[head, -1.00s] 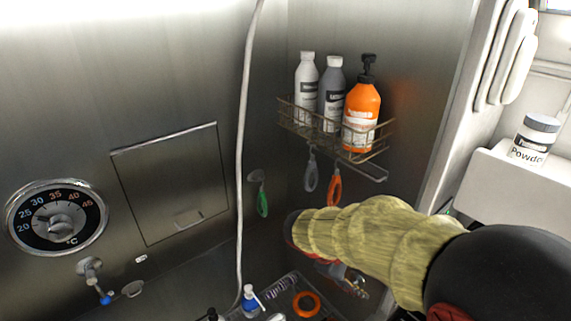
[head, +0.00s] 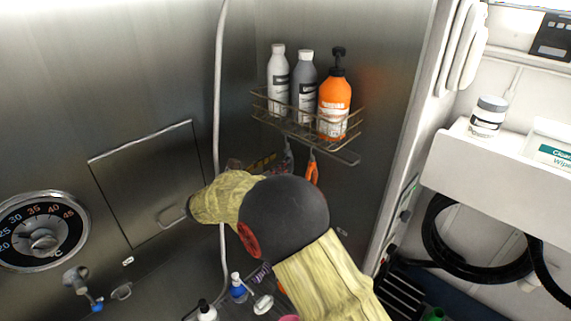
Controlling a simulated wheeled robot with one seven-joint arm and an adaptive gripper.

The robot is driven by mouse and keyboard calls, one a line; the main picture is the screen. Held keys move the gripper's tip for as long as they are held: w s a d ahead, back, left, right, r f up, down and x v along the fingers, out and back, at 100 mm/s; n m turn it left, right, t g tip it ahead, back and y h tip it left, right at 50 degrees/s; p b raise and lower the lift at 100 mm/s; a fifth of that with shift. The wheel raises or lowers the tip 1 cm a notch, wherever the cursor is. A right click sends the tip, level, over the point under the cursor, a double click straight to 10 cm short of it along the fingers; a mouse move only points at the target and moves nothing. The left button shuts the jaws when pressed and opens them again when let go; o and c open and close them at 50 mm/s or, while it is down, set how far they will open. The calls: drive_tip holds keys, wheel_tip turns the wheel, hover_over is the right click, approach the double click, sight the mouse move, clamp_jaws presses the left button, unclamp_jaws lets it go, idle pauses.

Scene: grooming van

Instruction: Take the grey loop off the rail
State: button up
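The grey loop (head: 289,156) hangs below the front of the wire basket, on the rail side left of the orange loop (head: 312,168). Only part of it shows. My gripper (head: 272,161) is at the grey loop, coming in from the left. It is small, dark and partly behind my arm. I cannot tell whether its fingers are apart, or whether they touch or hold the loop. The rail (head: 345,157) sticks out under the basket's right end.
The wire basket (head: 262,107) holds a white bottle (head: 278,82), a grey bottle (head: 304,84) and an orange pump bottle (head: 334,105). A pale hose (head: 217,110) runs down the wall just left of my gripper. Small bottles stand low in front.

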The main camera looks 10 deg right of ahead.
drive_tip(key=p+x, duration=0.1)
drive_tip(key=x, duration=0.4)
drive_tip(key=shift+w+d+f, duration=0.15)
drive_tip(key=shift+w+d, duration=0.1)
drive_tip(key=shift+w, duration=0.05)
drive_tip(key=shift+a, duration=0.1)
drive_tip(key=shift+c, duration=0.2)
drive_tip(key=shift+c, duration=1.2)
clamp_jaws()
